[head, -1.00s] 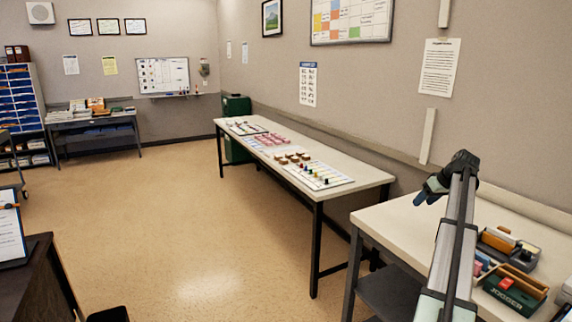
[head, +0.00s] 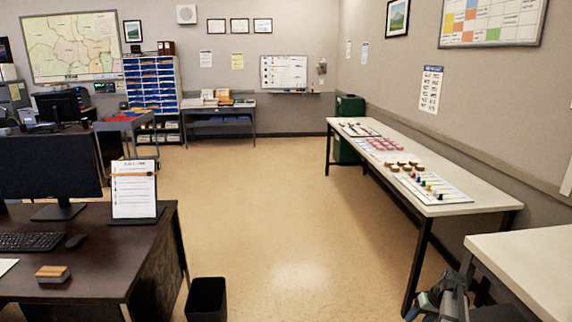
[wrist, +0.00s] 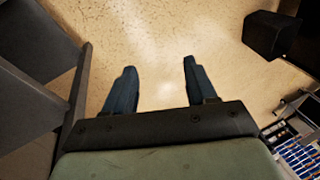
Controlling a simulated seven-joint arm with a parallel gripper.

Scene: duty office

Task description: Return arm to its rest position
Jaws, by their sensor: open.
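My gripper (wrist: 157,88) shows in the wrist view with its two dark blue fingers spread apart and nothing between them. It points down toward the bare tan floor (wrist: 165,40). In the head view my gripper (head: 422,304) is at the bottom edge, low beside the near white table (head: 530,262) at the right. Part of my arm is cut off by the frame there.
A long white table (head: 480,200) with game pieces runs along the right wall. A dark desk (head: 110,265) with a monitor (head: 48,168) and clipboard (head: 134,190) stands at the left. A black bin (head: 206,300) is on the floor. The middle floor is clear.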

